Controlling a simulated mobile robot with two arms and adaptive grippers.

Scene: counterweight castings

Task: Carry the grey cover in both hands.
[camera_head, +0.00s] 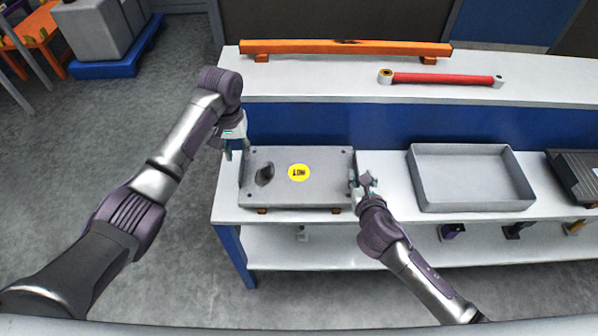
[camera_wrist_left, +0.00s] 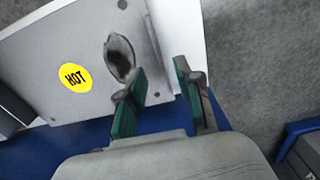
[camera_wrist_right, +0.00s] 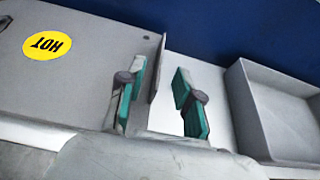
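The grey cover (camera_head: 322,186) is a flat plate with a yellow HOT label (camera_head: 299,172) and a dark oval patch near its left end. It rests on small orange supports on the white bench. My left gripper (camera_head: 236,153) is at its left end, open; in the left wrist view the fingers (camera_wrist_left: 162,98) stand apart with the cover's edge (camera_wrist_left: 152,45) between them. My right gripper (camera_head: 362,181) is at its right end, open; in the right wrist view an upright lip (camera_wrist_right: 156,70) of the cover shows between the parted fingers (camera_wrist_right: 160,95).
A grey open tray (camera_head: 470,203) stands to the right of the cover, with a dark ribbed item (camera_head: 578,175) beyond it. On the raised back shelf lie an orange beam (camera_head: 345,48) and a red rod (camera_head: 442,78). Bare bench shows between cover and tray.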

